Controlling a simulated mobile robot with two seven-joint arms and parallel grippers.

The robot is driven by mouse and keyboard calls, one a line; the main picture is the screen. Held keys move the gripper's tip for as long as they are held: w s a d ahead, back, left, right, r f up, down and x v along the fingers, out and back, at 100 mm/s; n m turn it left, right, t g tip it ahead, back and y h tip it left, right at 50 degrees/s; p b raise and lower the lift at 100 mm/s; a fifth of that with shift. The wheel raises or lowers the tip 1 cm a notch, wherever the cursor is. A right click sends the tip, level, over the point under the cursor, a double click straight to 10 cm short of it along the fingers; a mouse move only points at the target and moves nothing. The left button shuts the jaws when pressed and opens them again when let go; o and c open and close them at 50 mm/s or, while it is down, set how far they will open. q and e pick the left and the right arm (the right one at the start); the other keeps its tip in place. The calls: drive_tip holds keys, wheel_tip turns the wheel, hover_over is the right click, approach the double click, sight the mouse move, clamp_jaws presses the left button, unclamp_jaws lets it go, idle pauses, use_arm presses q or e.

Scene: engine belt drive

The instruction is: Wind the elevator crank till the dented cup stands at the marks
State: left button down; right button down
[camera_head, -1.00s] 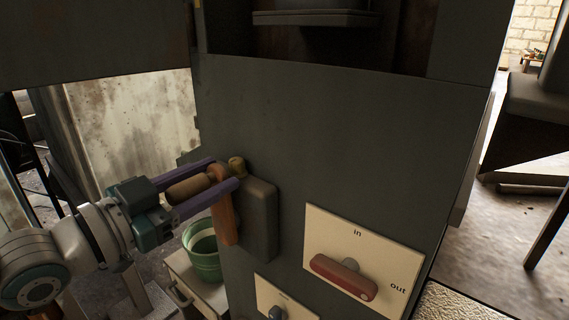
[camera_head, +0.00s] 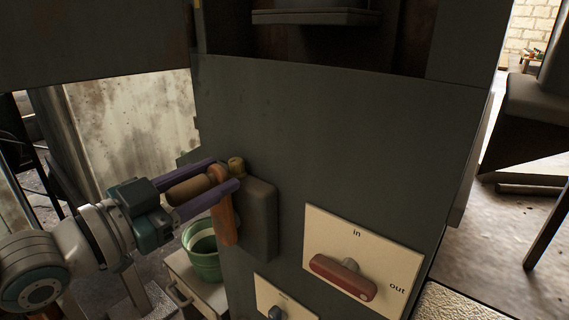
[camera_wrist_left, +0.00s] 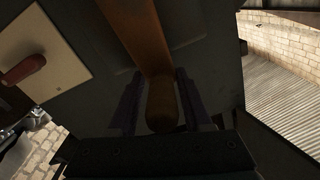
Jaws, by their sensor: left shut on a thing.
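The elevator crank shows on the dark casing in the head view: an orange-brown arm (camera_head: 223,222) hangs from its top end, where a wooden grip (camera_head: 188,190) sticks out. My left gripper (camera_head: 228,176) is shut on the wooden grip, with a purple finger on either side of it. In the left wrist view the grip (camera_wrist_left: 162,105) lies between the two dark fingers (camera_wrist_left: 160,112), and the crank arm (camera_wrist_left: 135,35) runs up from it. I cannot make out the dented cup or the marks. My right gripper is not in view.
A plate marked "in" and "out" (camera_head: 390,262) with a red handle (camera_head: 343,277) is right of the crank. A smaller plate with a knob (camera_head: 277,312) sits below. A green bucket (camera_head: 203,262) stands on a small cabinet under my left arm. An opening with a ledge (camera_head: 310,17) is above.

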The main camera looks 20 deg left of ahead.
sight(259, 200)
use_arm(q)
drive_tip(key=shift+s+d+m+p, duration=0.25)
drive_tip(key=shift+d+m+p, duration=0.25)
drive_tip(key=shift+d+m, duration=0.45)
drive_tip(key=d+m, duration=0.1)
drive_tip(key=f+m, duration=0.1)
drive_tip(key=m, duration=0.1)
drive_tip(key=s+d+m, duration=0.1)
drive_tip(key=m, duration=0.1)
drive_tip(key=shift+d+f, duration=0.3)
drive_tip(key=shift+s+d+f+m+b, duration=0.3)
drive_tip(key=shift+d+f+m, duration=0.2)
drive_tip(key=shift+m, duration=0.35)
wheel_tip(259, 200, down, 7)
drive_tip(key=d+m+b, duration=0.2)
drive_tip(key=m+b, duration=0.5)
drive_tip(key=m, duration=0.3)
drive_tip(key=shift+s+d, duration=0.2)
drive_tip(key=shift+s, duration=0.2)
drive_tip(key=shift+b, duration=0.3)
